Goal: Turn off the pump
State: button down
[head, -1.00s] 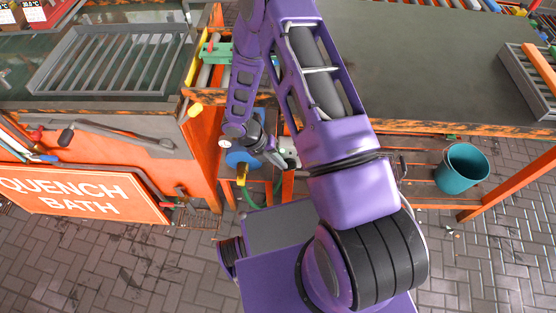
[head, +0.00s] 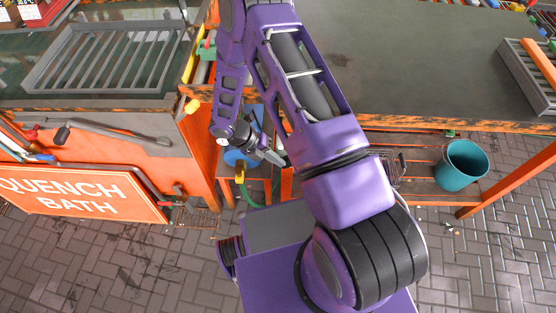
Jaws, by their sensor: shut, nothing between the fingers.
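A blue rounded body (head: 236,158), which looks like the pump, sits below the bench edge beside the orange bath cabinet. A yellow fitting (head: 240,175) and a green hose (head: 248,198) hang below it. My gripper (head: 279,160) is just right of the blue body, low under the bench edge, pointing down and right. Its fingers are shut and empty. My wrist and forearm hide part of the blue body and the space behind it. I cannot make out the pump's switch, nor whether my fingers touch anything.
The quench bath, with its sign (head: 78,193) and grey rack (head: 104,58), stands at left. A long-handled tool (head: 112,134) hangs on its front. A dark worktop (head: 420,60) lies at right. A teal bucket (head: 461,165) stands on the slatted shelf below. The paved floor in front is clear.

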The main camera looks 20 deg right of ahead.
jog(key=shift+a+f+b, duration=0.1)
jog(key=shift+f+b, duration=0.2)
jog(key=shift+b, duration=0.05)
notch_tip(320, 180, down, 2)
jog(key=shift+w+a+f+b, duration=0.1)
jog(key=shift+a+f+b, duration=0.1)
jog(key=shift+b, duration=1.05)
jog(key=shift+d+f, duration=0.1)
jog(key=shift+f, duration=0.15)
jog(key=shift+r, duration=0.1)
jog(key=shift+r+p, duration=0.4)
jog(key=shift+r, duration=0.3)
notch_tip(320, 180, up, 10)
jog(key=p, duration=0.1)
